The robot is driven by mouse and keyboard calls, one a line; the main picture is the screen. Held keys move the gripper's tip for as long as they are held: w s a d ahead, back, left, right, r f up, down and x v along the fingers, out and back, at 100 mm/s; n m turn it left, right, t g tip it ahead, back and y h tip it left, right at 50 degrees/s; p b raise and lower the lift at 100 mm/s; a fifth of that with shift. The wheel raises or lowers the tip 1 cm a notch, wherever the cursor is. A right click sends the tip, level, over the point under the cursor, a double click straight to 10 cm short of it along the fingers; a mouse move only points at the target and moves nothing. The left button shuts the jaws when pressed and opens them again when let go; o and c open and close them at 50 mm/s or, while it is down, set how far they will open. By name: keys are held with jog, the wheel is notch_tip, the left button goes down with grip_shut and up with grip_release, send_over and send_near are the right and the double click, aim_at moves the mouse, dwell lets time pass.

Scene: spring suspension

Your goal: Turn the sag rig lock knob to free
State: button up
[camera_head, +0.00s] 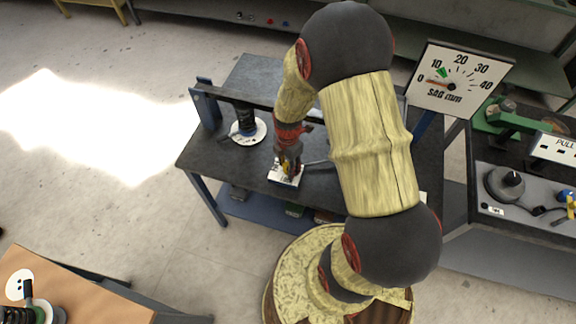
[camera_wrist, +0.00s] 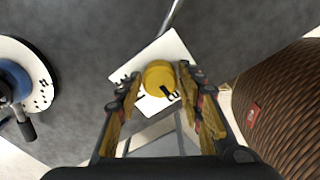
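The lock knob (camera_wrist: 160,78) is a round yellow knob on a white label plate (camera_wrist: 181,48) with black marks. A dark mark shows at its near edge; the setting is not readable. My gripper (camera_wrist: 158,73) is open, with one finger on each side of the knob. The right fingertip is very close to the knob, and contact cannot be told. A small gap shows at the left fingertip. In the head view, the plate (camera_head: 285,177) is on the dark bench below my gripper (camera_head: 288,166), which largely hides the knob.
A dial (camera_head: 459,80) marked "SAG mm" stands behind right, its red needle near the low end. A dark spring on a white disc (camera_head: 260,131) stands left of the plate; the disc also shows in the wrist view (camera_wrist: 40,72). A thin metal rod (camera_wrist: 172,17) runs behind the plate.

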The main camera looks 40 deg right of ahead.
jog(key=c, duration=0.8)
jog(key=shift+o, duration=0.2)
jog(key=shift+m, duration=0.4)
jog(key=m+p, duration=0.2)
jog(key=m, duration=0.3)
jog(key=shift+w+r+m, duration=0.1)
jog(key=shift+m, duration=0.3)
jog(key=m+p, duration=0.1)
jog(key=m, duration=0.4)
jog(key=shift+w+d, duration=0.1)
jog(key=m+p, duration=0.1)
jog(key=m, duration=0.5)
jog(key=shift+m, duration=0.3)
jog(key=o, duration=1.1)
